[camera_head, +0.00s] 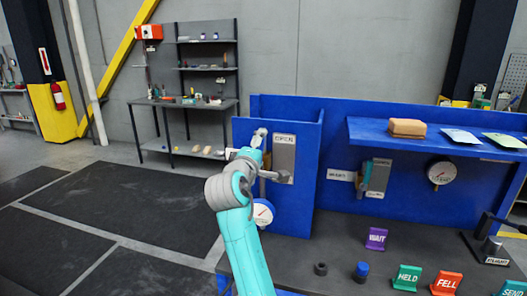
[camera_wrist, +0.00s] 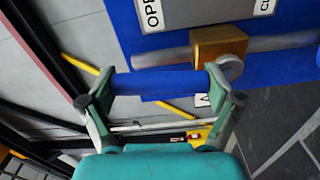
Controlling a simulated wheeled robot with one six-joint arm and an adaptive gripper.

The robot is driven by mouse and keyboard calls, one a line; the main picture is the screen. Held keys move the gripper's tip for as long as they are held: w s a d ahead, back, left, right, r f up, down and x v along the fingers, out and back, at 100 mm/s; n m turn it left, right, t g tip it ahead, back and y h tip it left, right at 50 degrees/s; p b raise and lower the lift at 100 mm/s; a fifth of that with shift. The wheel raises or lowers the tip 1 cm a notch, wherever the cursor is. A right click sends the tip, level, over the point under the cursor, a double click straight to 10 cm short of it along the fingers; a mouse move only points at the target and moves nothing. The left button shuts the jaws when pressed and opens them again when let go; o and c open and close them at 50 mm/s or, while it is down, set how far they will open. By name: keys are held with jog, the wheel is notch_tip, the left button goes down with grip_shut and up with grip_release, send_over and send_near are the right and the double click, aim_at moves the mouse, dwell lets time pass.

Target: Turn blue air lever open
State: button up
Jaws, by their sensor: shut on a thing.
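The blue air lever (camera_wrist: 155,83) shows in the wrist view as a blue bar reaching left from a grey round hub below a brass valve body (camera_wrist: 215,45). My gripper (camera_wrist: 160,90) is shut on the lever, with one finger near each end of the visible blue bar. A label plate (camera_wrist: 190,12) behind the valve starts with "OPE" at left and "C" at right. In the head view my gripper (camera_head: 260,138) is at the blue panel (camera_head: 305,190), in front of the plate (camera_head: 284,155) reading OPEN. My arm hides the lever there.
A grey pipe (camera_wrist: 280,42) runs through the valve. Coloured signs, such as WAIT (camera_head: 376,239), stand on the dark bench (camera_head: 335,235). The floor at left is clear.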

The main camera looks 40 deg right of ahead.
jog(key=shift+w+a+n, duration=0.15)
jog(key=shift+w+n, duration=0.05)
jog(key=shift+n, duration=0.1)
jog(key=o, duration=1.4)
jog(key=shift+s+a, duration=0.1)
jog(key=v, duration=1.1)
jog(key=shift+s+a, duration=0.25)
jog(key=shift+a, duration=0.05)
jog(key=shift+f, duration=0.1)
